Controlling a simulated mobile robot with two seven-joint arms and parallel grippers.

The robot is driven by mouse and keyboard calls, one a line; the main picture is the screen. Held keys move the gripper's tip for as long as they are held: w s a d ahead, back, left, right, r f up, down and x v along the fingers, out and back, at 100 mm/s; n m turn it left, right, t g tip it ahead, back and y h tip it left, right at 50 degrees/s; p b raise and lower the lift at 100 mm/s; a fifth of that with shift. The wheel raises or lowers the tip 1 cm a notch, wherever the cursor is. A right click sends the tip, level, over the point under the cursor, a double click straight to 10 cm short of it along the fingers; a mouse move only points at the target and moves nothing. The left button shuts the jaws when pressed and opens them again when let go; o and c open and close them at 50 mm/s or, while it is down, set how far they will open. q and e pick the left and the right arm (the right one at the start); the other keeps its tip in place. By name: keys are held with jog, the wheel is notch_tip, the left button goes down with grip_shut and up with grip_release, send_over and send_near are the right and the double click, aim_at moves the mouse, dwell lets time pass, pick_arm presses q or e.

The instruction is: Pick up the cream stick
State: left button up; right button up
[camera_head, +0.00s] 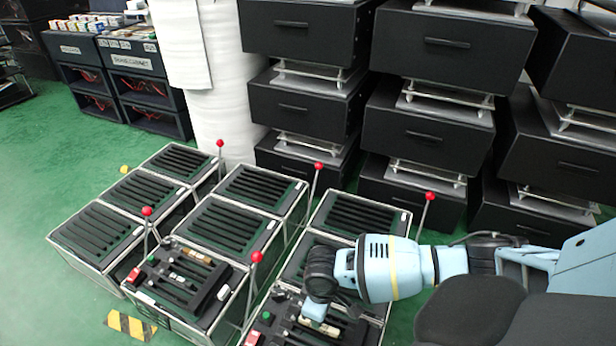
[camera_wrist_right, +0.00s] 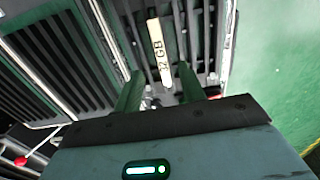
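The cream stick (camera_wrist_right: 160,48) is a slim bar marked "32 GB" that lies in the dark slotted top of a box in the right wrist view. In the head view it shows as a pale bar (camera_head: 321,328) just below my right gripper, partly hidden by it. My right gripper (camera_wrist_right: 160,72) is open, with its two green fingers on either side of the stick's near end. I cannot tell whether the fingers touch it. My left gripper is not in view.
A neighbouring box holds a dark tray (camera_head: 182,283) with small parts and a tan piece (camera_head: 195,257). Levers with red knobs, such as this one (camera_head: 257,257), rise between the boxes. Black drawer units (camera_head: 435,45) stand behind.

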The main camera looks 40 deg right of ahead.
aim_at(332, 333)
jog(key=shift+s, duration=0.1)
jog(key=shift+f+b, duration=0.5)
jog(key=shift+f, duration=0.75)
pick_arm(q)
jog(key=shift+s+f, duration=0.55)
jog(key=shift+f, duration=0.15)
pick_arm(e)
notch_tip(332, 333, down, 4)
jog(key=b, duration=0.3)
jog(key=shift+a+f, duration=0.1)
jog(key=shift+f, duration=0.1)
jog(key=shift+f+b, duration=0.4)
jog(key=shift+b, duration=0.05)
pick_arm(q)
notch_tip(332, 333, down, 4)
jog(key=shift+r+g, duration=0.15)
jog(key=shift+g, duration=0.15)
pick_arm(e)
jog(key=shift+r, duration=0.1)
